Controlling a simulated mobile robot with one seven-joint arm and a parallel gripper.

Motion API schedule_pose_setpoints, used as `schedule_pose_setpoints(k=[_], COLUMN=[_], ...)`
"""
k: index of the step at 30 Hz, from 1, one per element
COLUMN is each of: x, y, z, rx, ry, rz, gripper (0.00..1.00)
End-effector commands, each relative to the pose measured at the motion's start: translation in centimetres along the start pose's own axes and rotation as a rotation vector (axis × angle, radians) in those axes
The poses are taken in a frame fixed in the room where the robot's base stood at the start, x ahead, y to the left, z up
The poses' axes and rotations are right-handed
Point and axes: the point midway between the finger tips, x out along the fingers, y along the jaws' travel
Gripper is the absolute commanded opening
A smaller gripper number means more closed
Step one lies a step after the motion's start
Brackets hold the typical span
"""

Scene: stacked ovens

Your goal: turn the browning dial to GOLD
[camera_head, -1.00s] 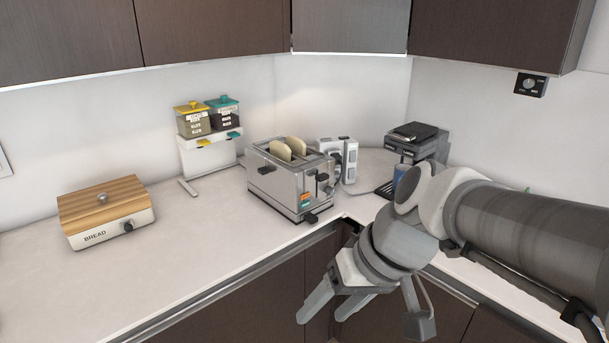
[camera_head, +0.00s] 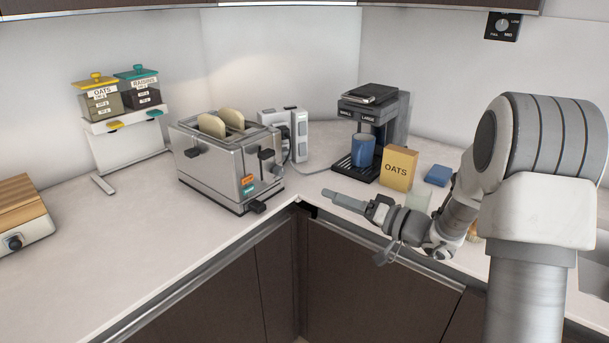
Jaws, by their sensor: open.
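The toaster (camera_head: 225,160) is a silver box standing on the counter left of centre, with two slices of bread (camera_head: 220,123) in its top slots. Its right-hand end face carries an orange label and a teal label (camera_head: 248,186), too small to read. Black controls stick out of that face, including a low one (camera_head: 257,207) near the bottom corner. I cannot tell which is the browning dial or where it points. My gripper (camera_head: 358,226) is open and empty, to the right of the toaster near the counter's front edge, apart from it, fingers toward the left.
A coffee machine (camera_head: 396,135) with a blue mug (camera_head: 362,150), an OATS box (camera_head: 399,168) and a blue block (camera_head: 438,175) stand behind my gripper. A white appliance (camera_head: 285,135) sits behind the toaster.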

Motion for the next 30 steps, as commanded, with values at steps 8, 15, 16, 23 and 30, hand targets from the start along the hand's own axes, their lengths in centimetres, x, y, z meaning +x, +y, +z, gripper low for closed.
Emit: schedule_pose_setpoints(k=[8, 15, 16, 23, 30], x=[1.4, 6.2, 6.9, 11.9, 15.8], y=[1.5, 1.4, 1.4, 1.5, 1.6], z=[-0.4, -0.5, -0.6, -0.8, -1.0], rx=[-0.019, -0.018, -0.019, -0.017, -0.018], ry=[0.045, 0.042, 0.042, 0.042, 0.043], rz=[0.01, 0.007, 0.008, 0.008, 0.011], gripper=[0.64, 0.64, 0.64, 0.64, 0.64])
